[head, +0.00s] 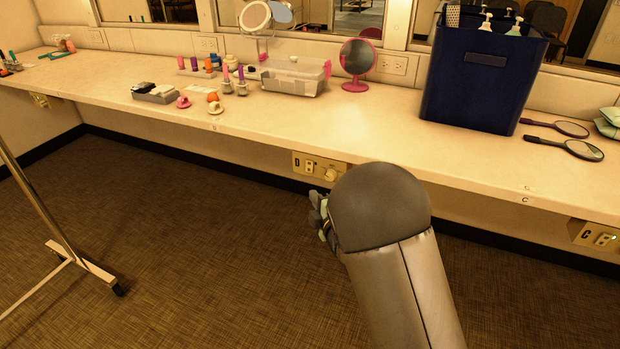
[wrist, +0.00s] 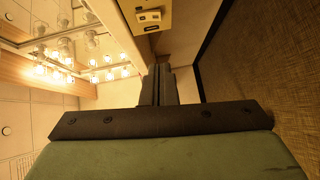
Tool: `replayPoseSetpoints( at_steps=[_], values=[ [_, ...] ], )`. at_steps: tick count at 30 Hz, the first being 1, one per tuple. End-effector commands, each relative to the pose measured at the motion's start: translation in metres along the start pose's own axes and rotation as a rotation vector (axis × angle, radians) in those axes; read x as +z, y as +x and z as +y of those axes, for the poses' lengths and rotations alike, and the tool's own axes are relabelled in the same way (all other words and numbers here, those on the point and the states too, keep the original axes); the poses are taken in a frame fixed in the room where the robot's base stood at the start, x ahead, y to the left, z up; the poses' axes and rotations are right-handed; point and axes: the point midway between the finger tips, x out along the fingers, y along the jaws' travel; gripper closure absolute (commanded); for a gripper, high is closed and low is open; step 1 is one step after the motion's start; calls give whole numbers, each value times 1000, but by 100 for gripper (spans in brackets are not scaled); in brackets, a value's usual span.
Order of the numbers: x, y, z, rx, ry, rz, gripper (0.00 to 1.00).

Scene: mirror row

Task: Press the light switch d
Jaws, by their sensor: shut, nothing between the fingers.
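The light switch d is on a small beige panel (head: 320,167) under the counter's front edge in the head view. The panel carries a letter D, a small switch (head: 311,165) and a round knob to its right. A switch panel also shows at the top of the wrist view (wrist: 150,16), beyond my fingertips and slightly left of them. My gripper (wrist: 160,70) is shut and empty, its two dark fingers side by side. In the head view my gripper (head: 318,205) is just below the panel, mostly hidden behind my arm. I see a gap between fingers and panel in the wrist view.
The long counter (head: 350,120) runs above the panel. It bears a blue bin (head: 480,85), a pink round mirror (head: 357,62), a clear box (head: 293,80) and hand mirrors. Another panel, marked C (head: 595,236), is at right. A metal rack (head: 60,235) stands left. The carpet between is clear.

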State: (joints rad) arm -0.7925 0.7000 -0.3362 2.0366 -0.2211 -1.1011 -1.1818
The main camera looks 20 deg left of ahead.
Motion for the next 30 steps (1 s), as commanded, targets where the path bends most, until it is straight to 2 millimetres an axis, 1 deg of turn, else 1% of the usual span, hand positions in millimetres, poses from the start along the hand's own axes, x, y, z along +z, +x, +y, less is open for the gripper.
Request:
replayPoseSetpoints(
  at_steps=[1, 6, 11, 12, 15, 21, 30],
  values=[
    [0, 10, -1, 1, -2, 1, 100],
    [0, 47, -2, 1, -1, 1, 100],
    [0, 80, -2, 1, 0, 1, 100],
    [5, 86, -2, 1, -1, -2, 100],
    [17, 96, -1, 1, 0, -3, 100],
    [27, 107, 0, 1, 1, -1, 100],
    [29, 108, 0, 0, 0, -1, 100]
  ],
)
